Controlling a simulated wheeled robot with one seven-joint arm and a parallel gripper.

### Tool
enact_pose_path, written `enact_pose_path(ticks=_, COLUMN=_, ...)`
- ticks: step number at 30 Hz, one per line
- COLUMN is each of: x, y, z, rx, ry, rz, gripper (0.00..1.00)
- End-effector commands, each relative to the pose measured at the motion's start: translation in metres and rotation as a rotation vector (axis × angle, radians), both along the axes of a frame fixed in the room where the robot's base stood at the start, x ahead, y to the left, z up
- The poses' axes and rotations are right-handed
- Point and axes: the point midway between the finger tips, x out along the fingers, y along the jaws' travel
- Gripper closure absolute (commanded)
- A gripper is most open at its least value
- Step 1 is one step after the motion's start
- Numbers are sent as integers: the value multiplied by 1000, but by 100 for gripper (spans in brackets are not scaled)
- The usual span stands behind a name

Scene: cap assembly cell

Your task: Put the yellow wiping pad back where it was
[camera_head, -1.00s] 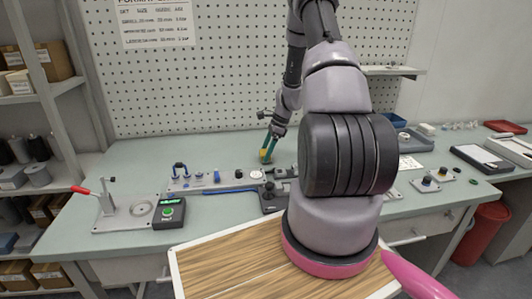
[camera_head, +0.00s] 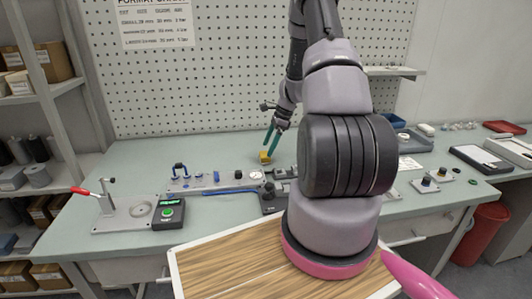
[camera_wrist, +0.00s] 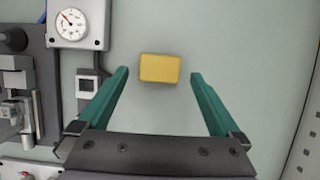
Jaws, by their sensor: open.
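The yellow wiping pad (camera_head: 265,158) rests on the pale green bench top behind the row of fixtures. In the wrist view the pad (camera_wrist: 160,68) is a yellow block lying flat, beyond and between my fingertips, with clear space on both sides. My gripper (camera_head: 273,137) has two green fingers and hangs above the pad, apart from it. In the wrist view my gripper (camera_wrist: 160,76) is open and empty.
A fixture plate with a dial gauge (camera_wrist: 70,22) and a small grey device (camera_wrist: 87,86) lie left of the pad in the wrist view. The perforated back panel (camera_head: 230,70) rises behind the bench (camera_head: 130,155).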

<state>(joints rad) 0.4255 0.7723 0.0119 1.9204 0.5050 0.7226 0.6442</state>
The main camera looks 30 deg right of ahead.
Motion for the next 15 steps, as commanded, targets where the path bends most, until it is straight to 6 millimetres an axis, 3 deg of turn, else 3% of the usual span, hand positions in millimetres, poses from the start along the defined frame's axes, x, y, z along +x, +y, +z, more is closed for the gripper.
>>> enact_pose_path(ticks=6, x=-4, y=-18, z=45, rx=-2, ry=-3, rz=0, gripper=0)
enact_pose_path(ticks=15, x=-9, y=-29, z=79, rx=-2, ry=-4, rz=6, gripper=0)
